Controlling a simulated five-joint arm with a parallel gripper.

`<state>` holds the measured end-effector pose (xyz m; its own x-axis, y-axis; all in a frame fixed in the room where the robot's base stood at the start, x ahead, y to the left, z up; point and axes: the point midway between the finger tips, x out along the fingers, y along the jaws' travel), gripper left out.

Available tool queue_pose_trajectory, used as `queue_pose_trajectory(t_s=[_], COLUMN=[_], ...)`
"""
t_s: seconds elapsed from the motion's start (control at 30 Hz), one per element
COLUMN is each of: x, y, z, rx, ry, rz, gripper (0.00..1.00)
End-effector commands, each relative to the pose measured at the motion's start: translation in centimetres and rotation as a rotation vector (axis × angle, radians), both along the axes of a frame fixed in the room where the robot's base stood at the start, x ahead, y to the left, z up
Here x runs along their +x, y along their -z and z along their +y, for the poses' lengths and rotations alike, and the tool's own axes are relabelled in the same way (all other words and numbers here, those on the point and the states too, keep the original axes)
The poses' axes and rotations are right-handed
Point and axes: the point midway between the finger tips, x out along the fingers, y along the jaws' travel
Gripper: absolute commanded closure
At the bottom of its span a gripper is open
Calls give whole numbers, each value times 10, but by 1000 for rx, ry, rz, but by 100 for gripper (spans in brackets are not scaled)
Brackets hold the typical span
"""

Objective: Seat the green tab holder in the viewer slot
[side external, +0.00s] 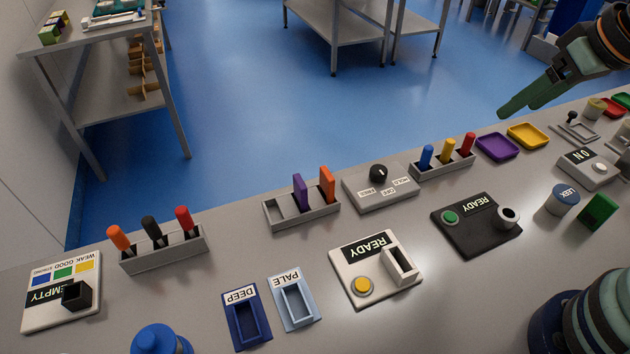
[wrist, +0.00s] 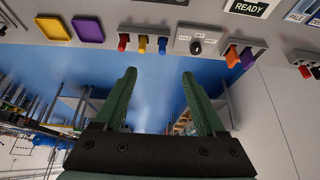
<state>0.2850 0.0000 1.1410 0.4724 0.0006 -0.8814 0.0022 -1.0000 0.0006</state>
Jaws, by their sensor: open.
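A green upright block (side external: 598,209), which looks like the green tab holder, stands on the bench at the right, beside a blue-and-white jar marked LEEK. A white READY unit (side external: 352,287) has a yellow button and a raised white rectangular slot (side external: 401,266), which appears to be the viewer slot. The slot looks empty. My gripper (side external: 512,108) is high at the upper right, over the bench's far edge and well apart from the block. In the wrist view my gripper (wrist: 159,82) is open, with nothing between its green fingers.
A dark READY unit (side external: 476,226) with a round socket lies between block and slot. Racks of coloured pegs (side external: 443,166), a dial box (side external: 380,187), and purple (side external: 497,147) and yellow trays line the far edge. Blue DEEP and PALE holders (side external: 293,304) lie in front.

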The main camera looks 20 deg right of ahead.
Motion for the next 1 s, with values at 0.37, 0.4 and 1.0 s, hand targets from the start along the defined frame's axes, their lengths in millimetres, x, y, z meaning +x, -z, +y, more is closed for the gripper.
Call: queue_pose_trajectory(t_s=[0.37, 0.4, 1.0], x=[-5, -10, -112], y=[33, 40, 117], z=[-90, -107, -242], rx=[101, 124, 386], ry=[484, 581, 1539], rz=[149, 176, 388], gripper=[28, 28, 28])
